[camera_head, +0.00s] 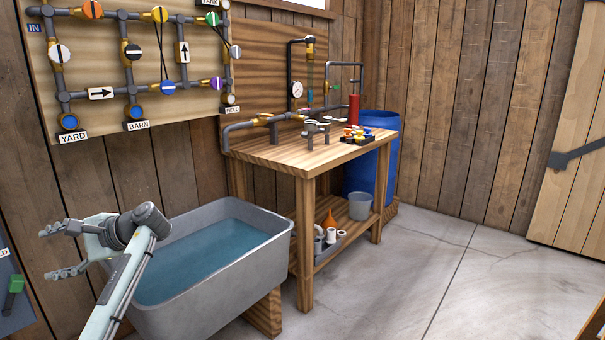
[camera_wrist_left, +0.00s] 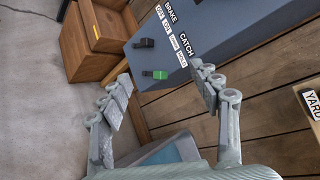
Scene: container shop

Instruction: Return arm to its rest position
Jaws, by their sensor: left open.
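My left gripper (camera_head: 66,252) is at the lower left of the head view, its arm coming up from the bottom edge. It is open and empty, with its fingers pointing left. It stands in front of the left end of a grey trough (camera_head: 215,292) of water. In the left wrist view the two fingers of my left gripper (camera_wrist_left: 160,100) are spread wide with nothing between them. Beyond them is a blue-grey panel (camera_wrist_left: 210,32) with a green handle (camera_wrist_left: 154,74) and a black handle (camera_wrist_left: 144,43). My right gripper is in neither view.
A wooden workbench (camera_head: 285,157) with pipes stands right of the trough. A blue barrel (camera_head: 384,121) is behind it. A pipe board (camera_head: 130,55) hangs on the wall above the trough. A wooden crate (camera_wrist_left: 98,68) shows in the wrist view. The concrete floor (camera_head: 480,275) at right is clear.

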